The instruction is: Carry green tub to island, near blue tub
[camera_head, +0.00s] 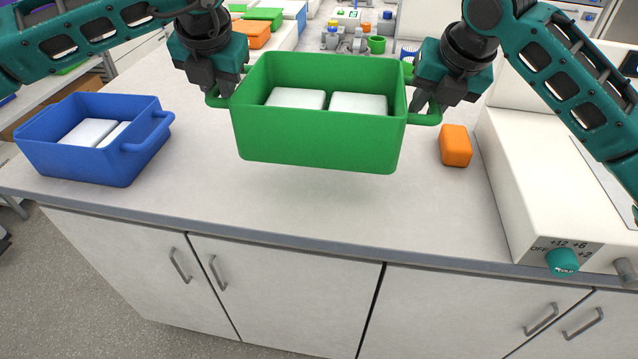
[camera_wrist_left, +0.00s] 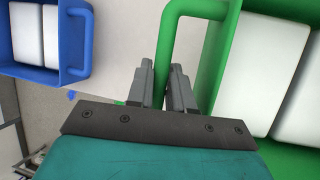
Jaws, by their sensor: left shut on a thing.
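The green tub (camera_head: 318,143) hangs level between my two grippers above the island (camera_head: 290,207), with two white blocks inside. My left gripper (camera_head: 217,93) is shut on its left handle; the left wrist view shows the fingers (camera_wrist_left: 166,90) on either side of the green handle (camera_wrist_left: 188,8). My right gripper (camera_head: 425,104) is at its right handle, with its fingers against it; the far finger is partly hidden. The blue tub (camera_head: 72,160), also holding white blocks, stands on the island to the left, apart from the green tub. It also shows in the left wrist view (camera_wrist_left: 73,72).
An orange block (camera_head: 455,146) lies on the island right of the green tub. A white device with a teal knob (camera_head: 562,262) takes up the right side. Free surface lies between the tubs and along the front edge. Small items crowd the back (camera_head: 376,44).

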